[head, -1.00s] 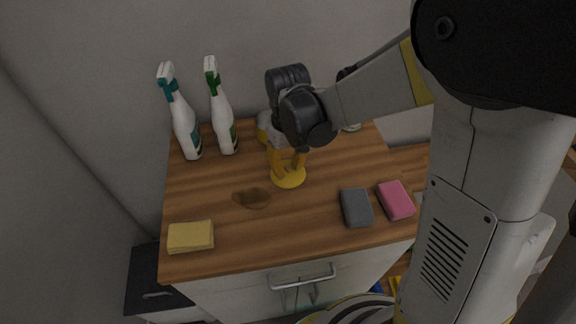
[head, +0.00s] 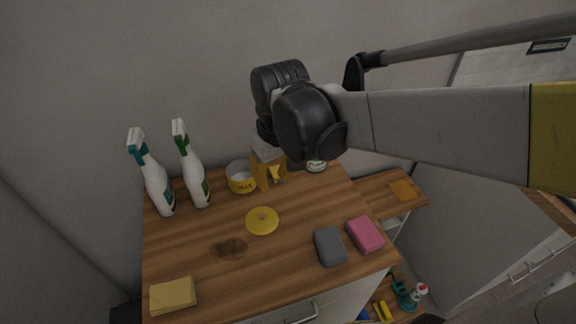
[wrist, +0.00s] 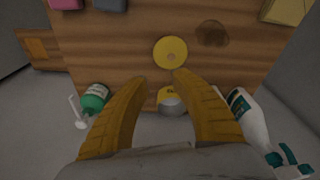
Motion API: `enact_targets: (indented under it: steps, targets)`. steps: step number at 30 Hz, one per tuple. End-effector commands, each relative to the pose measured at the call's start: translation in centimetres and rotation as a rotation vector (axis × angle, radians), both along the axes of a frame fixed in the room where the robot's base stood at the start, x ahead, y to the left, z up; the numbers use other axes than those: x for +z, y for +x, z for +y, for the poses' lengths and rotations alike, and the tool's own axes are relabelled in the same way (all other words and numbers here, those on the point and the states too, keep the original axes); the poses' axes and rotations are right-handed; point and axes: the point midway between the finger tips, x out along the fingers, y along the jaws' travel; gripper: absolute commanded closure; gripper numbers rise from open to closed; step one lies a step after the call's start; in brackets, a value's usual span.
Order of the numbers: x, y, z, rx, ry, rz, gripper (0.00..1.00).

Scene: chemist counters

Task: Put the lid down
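The yellow round lid (head: 262,221) lies flat on the wooden counter top, with its small knob facing up. It also shows in the wrist view (wrist: 170,52), beyond my fingertips. My gripper (head: 269,177) is raised above the counter, behind the lid in the head view. In the wrist view its two yellow fingers (wrist: 163,82) are spread apart with nothing between them. A yellow and white pot (head: 241,178) with dark lettering stands without a lid on the counter, left of my gripper in the head view. In the wrist view the fingers partly hide it.
Two spray bottles, one teal-topped (head: 156,182) and one green-topped (head: 194,172), stand at the back left. A yellow sponge (head: 173,295), grey sponge (head: 330,246) and pink sponge (head: 365,234) lie near the front. A brown stain (head: 229,248) marks the counter left of the lid.

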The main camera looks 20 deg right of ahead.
Motion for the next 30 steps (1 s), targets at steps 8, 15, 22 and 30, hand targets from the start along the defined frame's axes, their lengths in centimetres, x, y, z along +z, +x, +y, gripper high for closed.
enact_targets:
  steps: [8,15,22,30]
  targets:
    - [3.0,-6.3,-4.7,-0.181,0.055,-0.289,0.7]
    - [3.1,-8.7,-6.3,-0.259,0.08,-0.428,0.7]
    - [3.1,-8.9,-6.5,-0.269,0.084,-0.445,0.7]
    - [3.1,-8.9,-6.5,-0.267,0.084,-0.444,0.7]
